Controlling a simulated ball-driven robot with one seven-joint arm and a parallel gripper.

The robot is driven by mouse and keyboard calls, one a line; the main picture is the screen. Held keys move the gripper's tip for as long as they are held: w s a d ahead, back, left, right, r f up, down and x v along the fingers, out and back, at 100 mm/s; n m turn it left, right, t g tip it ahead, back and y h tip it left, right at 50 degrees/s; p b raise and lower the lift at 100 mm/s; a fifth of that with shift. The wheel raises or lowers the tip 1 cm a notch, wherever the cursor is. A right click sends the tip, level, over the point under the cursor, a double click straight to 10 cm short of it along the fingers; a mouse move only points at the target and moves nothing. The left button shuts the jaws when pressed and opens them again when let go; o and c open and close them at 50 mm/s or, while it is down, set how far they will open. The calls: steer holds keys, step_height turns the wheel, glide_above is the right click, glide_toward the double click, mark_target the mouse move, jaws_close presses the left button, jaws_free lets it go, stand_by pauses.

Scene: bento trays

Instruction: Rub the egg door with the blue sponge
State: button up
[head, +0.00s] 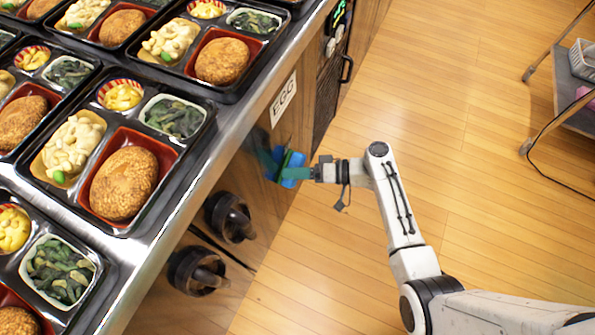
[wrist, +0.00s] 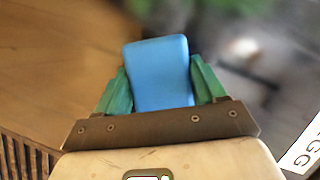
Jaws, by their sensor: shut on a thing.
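The egg door (head: 250,195) is a wooden cabinet front below the counter, with a white EGG label (head: 283,99) at its upper part. A dark, blurred patch (head: 262,146) shows on the wood below the label. My gripper (head: 284,168) has green fingers and is at the door front, under the label. It is shut on the blue sponge (head: 294,177). In the wrist view the blue sponge (wrist: 160,75) sits between both green fingers and sticks out past them. Whether the sponge touches the door is hard to tell.
Two dark round knobs (head: 230,217) stick out of the cabinet front, lower left of my gripper. A dark vent panel (head: 330,95) with a handle is above right. Several bento trays (head: 75,192) stand on the metal counter. A wheeled cart (head: 565,95) is at the far right; the wooden floor between is clear.

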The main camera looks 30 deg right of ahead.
mark_target(303, 161)
steer(key=shift+w+d+f+b, duration=0.15)
steer(key=shift+w+d+b, duration=0.6)
steer(key=shift+d, duration=0.3)
steer(key=shift+w+d+b, duration=0.3)
steer(key=shift+w+d, duration=0.05)
steer(key=shift+d, duration=0.2)
steer(key=shift+w+r+p, duration=0.1)
steer(key=shift+r+p, duration=1.2)
steer(key=shift+r, duration=0.45)
steer(key=shift+s+a+p, duration=0.45)
steer(key=shift+s+a, duration=0.2)
steer(key=shift+a, duration=0.25)
steer(key=shift+s+a+p, duration=0.45)
steer(key=shift+s+a, duration=0.15)
steer(key=shift+a, duration=0.25)
steer(key=shift+d+r+p, duration=0.1)
steer(key=shift+r+p, duration=1.15)
steer(key=shift+r, duration=0.25)
steer(key=shift+w+d+f+b, duration=0.15)
steer(key=shift+w+d+b, duration=0.85)
steer(key=shift+d, duration=0.15)
steer(key=shift+w+d+r, duration=0.2)
steer(key=shift+w+d, duration=0.2)
steer(key=shift+d, duration=0.1)
